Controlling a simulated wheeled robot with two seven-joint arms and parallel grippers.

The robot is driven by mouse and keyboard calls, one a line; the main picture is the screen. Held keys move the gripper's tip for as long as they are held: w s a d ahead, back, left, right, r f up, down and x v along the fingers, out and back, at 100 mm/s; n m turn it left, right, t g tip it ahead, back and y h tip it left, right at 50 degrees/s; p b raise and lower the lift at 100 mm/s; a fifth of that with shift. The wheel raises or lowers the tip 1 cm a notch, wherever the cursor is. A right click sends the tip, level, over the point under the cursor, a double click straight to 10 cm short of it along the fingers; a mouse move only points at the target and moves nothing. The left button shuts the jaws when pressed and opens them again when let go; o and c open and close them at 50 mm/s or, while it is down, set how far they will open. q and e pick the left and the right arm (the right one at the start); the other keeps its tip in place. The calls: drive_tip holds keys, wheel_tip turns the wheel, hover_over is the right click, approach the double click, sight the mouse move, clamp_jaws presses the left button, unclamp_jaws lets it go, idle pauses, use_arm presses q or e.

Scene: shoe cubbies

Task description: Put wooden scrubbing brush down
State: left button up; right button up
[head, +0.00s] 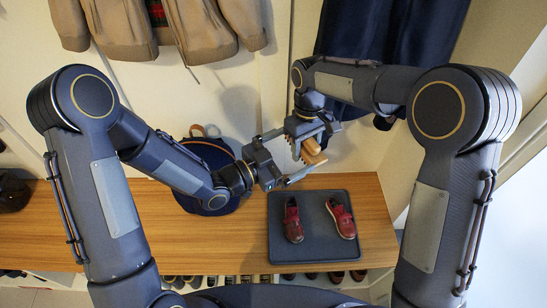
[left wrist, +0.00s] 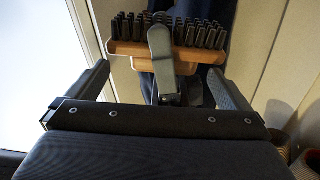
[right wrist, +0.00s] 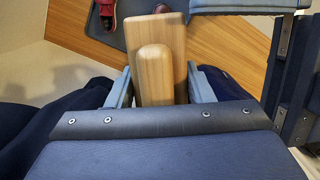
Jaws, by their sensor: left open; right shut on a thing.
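The wooden scrubbing brush (head: 312,153) is in the air above the back edge of the dark tray (head: 318,250). My right gripper (head: 309,136) is shut on it; in the right wrist view its smooth wooden side (right wrist: 160,58) sits between the fingers. In the left wrist view the brush (left wrist: 133,49) shows dark bristles pointing up, with a right-gripper finger across its middle. My left gripper (head: 288,157) is open, its fingers spread just left of the brush and facing it. I cannot tell whether it touches the brush.
Two red shoes (head: 341,219) (head: 292,221) stand on the tray, on a wooden bench (head: 100,220). A dark round bag (head: 208,153) leans behind my left forearm. Jackets (head: 125,25) and dark blue clothing (head: 350,30) hang above. Several shoes are under the bench.

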sight(304, 144)
use_arm(q)
drive_tip(key=x, duration=0.5)
drive_tip(key=shift+w+d, duration=0.25)
drive_tip(key=c, duration=1)
drive_tip(key=shift+s, duration=0.1)
drive_tip(key=shift+c, duration=0.3)
use_arm(e)
drive_tip(key=o, duration=1.1)
drive_tip(key=shift+o, duration=1.2)
